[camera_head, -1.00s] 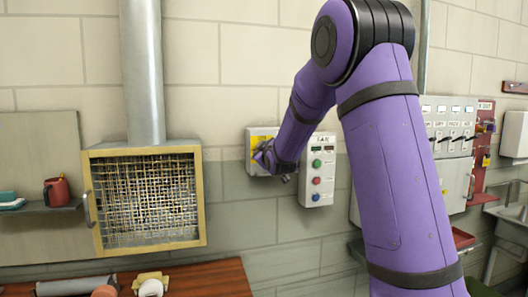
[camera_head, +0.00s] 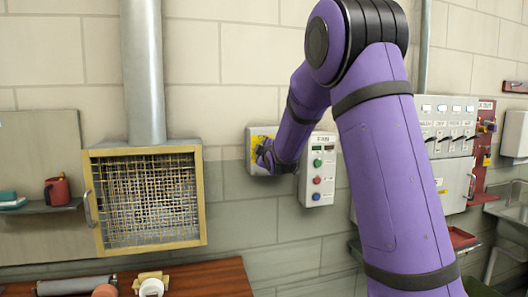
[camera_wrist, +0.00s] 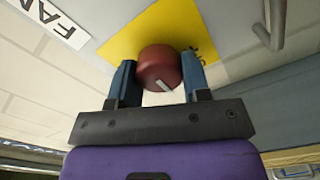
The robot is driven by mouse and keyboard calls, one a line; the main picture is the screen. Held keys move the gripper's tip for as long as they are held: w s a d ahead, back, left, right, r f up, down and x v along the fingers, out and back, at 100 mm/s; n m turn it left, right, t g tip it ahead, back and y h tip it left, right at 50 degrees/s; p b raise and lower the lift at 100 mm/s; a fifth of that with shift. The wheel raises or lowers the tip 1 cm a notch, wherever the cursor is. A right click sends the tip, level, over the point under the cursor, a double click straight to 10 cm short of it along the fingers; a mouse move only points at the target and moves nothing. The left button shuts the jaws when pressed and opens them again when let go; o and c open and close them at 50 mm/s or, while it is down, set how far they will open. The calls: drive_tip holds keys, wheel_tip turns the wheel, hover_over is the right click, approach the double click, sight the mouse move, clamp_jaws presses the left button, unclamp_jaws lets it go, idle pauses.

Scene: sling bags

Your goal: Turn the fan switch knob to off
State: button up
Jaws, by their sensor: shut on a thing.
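The fan switch knob (camera_wrist: 157,62) is a round dark-red knob with a short white mark, which lies slanted near its lower edge in the wrist view. It sits on a yellow plate (camera_wrist: 133,38) on the switch box, with a FAN label (camera_wrist: 50,20) at the upper left. My gripper (camera_wrist: 159,80) is shut on the knob, with one blue finger on each side. In the head view the switch box (camera_head: 253,166) is on the wall, and my gripper (camera_head: 264,153) and wrist hide the knob and much of the yellow plate.
A white button box (camera_head: 329,172) stands close to the right of my wrist. A mesh-fronted yellow frame (camera_head: 201,222) under a duct is at the left. A bent metal handle (camera_wrist: 270,25) is near the right finger in the wrist view.

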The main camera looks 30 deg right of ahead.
drive_tip(key=o, duration=0.9)
drive_tip(key=v, duration=1.1)
drive_tip(key=shift+a, duration=0.1)
drive_tip(key=s+a+f+m+g+y, duration=0.1)
drive_tip(key=s+a+m+g, duration=0.2)
drive_tip(key=s, duration=0.8)
drive_tip(key=s+a+f+m+g+y, duration=0.1)
drive_tip(key=s+a+g, duration=0.4)
drive_tip(key=s, duration=0.7)
drive_tip(key=s+a+f+m+g+y, duration=0.1)
drive_tip(key=s+a+m+g+y, duration=0.2)
drive_tip(key=s+a, duration=0.4)
drive_tip(key=shift+s+f+m+g, duration=0.15)
drive_tip(key=shift+s+m+g, duration=0.15)
drive_tip(key=shift+s+m, duration=0.65)
drive_tip(key=shift+s+f+m+g, duration=0.15)
drive_tip(key=shift+s+m+g, duration=0.25)
drive_tip(key=shift+s, duration=1.05)
